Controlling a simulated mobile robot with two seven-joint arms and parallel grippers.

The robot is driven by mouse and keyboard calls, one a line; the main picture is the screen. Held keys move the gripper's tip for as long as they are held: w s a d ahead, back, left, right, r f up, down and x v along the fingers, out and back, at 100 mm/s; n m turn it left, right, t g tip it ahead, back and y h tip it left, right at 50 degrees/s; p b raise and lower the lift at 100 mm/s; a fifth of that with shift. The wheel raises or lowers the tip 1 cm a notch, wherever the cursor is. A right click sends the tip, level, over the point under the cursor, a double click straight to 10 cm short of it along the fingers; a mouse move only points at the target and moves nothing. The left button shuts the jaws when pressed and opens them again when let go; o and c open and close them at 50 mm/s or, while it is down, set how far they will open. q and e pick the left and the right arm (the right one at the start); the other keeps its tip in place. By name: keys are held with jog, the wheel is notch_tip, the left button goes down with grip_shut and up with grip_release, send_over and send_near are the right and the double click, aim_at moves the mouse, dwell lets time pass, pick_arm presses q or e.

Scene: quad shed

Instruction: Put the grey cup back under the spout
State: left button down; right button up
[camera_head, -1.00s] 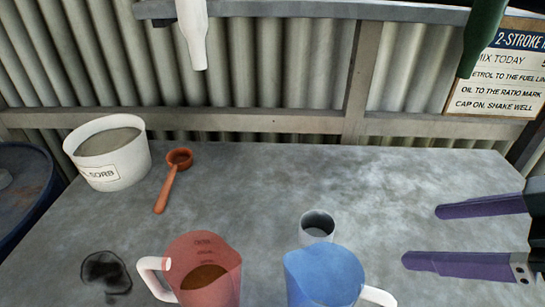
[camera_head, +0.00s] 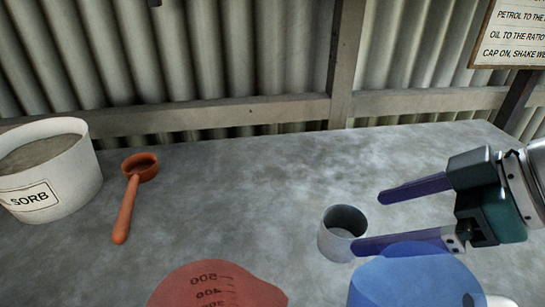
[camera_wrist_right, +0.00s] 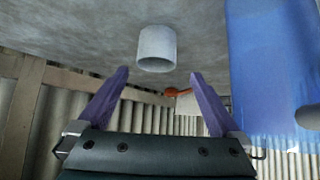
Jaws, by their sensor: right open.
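The grey cup (camera_head: 343,236) stands upright on the grey worktop, right of the middle, and looks empty. It also shows in the right wrist view (camera_wrist_right: 157,50), just beyond the fingertips. My right gripper (camera_head: 368,222) comes in from the right with its purple fingers open and pointing at the cup. Nothing is between the fingers; the near fingertip looks close to the cup's right side, and I cannot tell whether it touches. In the right wrist view the gripper (camera_wrist_right: 160,73) is also open. No spout shows now. My left gripper is not in view.
A blue jug (camera_head: 410,280) stands near, in front of the right gripper. A red jug (camera_head: 215,287) stands at the front middle. A white tub (camera_head: 60,185) and an orange scoop (camera_head: 127,205) are on the left. The worktop behind the cup is clear up to the corrugated wall.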

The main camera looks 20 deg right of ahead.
aim_at(328, 223)
jog(key=b+x, duration=0.1)
jog(key=x, duration=0.3)
jog(key=shift+w+a+f, duration=0.15)
jog(key=shift+w+f, duration=0.05)
jog(key=shift+w, duration=0.05)
jog(key=x, duration=0.2)
jog(key=b+x, duration=0.1)
jog(key=x, duration=0.2)
jog(key=shift+w, duration=0.25)
jog(key=shift+d, duration=0.25)
jog(key=c, duration=1.4)
jog(key=shift+c, duration=0.2)
jog(key=shift+r, duration=0.2)
